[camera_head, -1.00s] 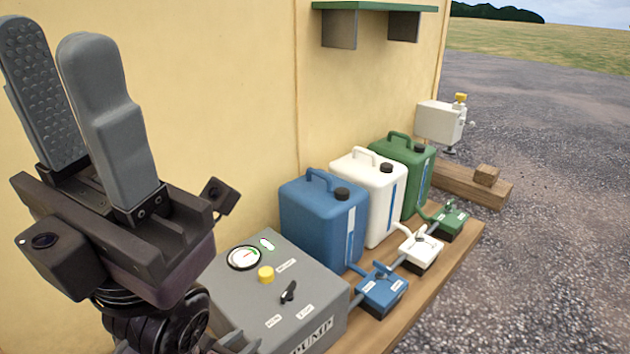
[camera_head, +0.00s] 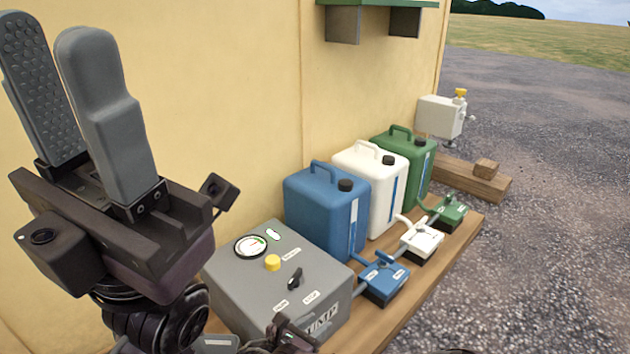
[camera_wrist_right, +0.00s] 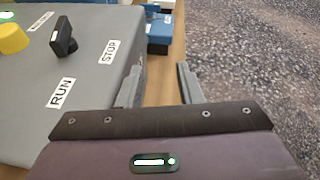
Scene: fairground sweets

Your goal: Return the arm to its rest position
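My left gripper (camera_head: 52,42) stands upright at the left of the head view. Its two grey fingers are apart, with a ribbed pad showing on one, and nothing is between them. My right gripper (camera_wrist_right: 158,82) shows in the right wrist view with its two fingers apart and empty. It is beside the grey pump box (camera_wrist_right: 85,85), over the edge of the wooden board and gravel. The pump box (camera_head: 235,288) has a gauge, a yellow button (camera_head: 272,263) and a black switch (camera_head: 294,279) between RUN and STOP labels. A dark part, probably of my right arm, overlaps the box's lower front edge.
Blue (camera_head: 322,215), white (camera_head: 367,190) and green (camera_head: 408,165) jerrycans stand behind matching valve boxes on a wooden board (camera_head: 425,285). A cream wall (camera_head: 220,90) with a green-topped shelf (camera_head: 375,4) is behind. Gravel (camera_head: 550,200) at right is open.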

